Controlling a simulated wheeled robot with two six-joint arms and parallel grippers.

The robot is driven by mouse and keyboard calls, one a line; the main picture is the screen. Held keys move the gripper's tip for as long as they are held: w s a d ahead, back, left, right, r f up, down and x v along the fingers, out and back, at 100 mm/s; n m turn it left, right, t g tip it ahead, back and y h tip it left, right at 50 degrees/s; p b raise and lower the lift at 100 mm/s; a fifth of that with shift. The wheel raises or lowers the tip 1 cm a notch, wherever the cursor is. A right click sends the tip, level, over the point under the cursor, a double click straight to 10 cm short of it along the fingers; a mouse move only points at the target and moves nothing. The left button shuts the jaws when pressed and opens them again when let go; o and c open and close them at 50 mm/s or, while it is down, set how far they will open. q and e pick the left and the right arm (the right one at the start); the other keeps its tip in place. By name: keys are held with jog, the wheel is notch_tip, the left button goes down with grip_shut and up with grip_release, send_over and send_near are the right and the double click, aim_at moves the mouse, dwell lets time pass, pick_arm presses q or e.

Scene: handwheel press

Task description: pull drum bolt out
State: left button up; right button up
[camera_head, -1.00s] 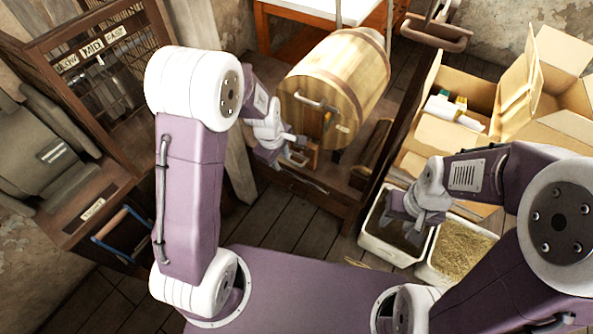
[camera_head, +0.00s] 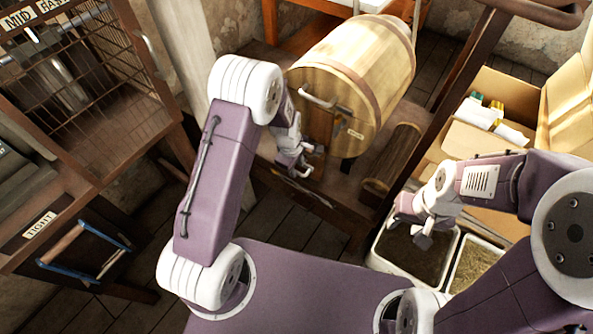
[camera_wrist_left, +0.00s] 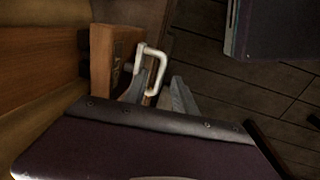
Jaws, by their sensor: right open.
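The wooden drum (camera_head: 350,75) lies on its side on a dark wooden stand, its round end towards me. In the left wrist view a pale bent bolt handle (camera_wrist_left: 153,62) stands out from a wooden block (camera_wrist_left: 103,62). My left gripper (camera_head: 303,166) is low at the drum's front left. In the wrist view its fingers (camera_wrist_left: 160,92) are apart, with the bolt handle between and just beyond them. Contact with the bolt cannot be made out. My right gripper (camera_head: 425,232) is open and empty above a white bin.
A white bin (camera_head: 382,255) of dark material stands below my right gripper, beside another bin (camera_head: 472,268) of straw-coloured material. Cardboard boxes (camera_head: 470,142) stand at the right. A wooden cabinet (camera_head: 125,150) with mesh fills the left. Floor shows between cabinet and stand.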

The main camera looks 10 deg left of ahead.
pick_arm(q)
jog(key=shift+w+f, duration=0.15)
jog(key=shift+f, duration=0.7)
grip_shut()
dwell(0.8)
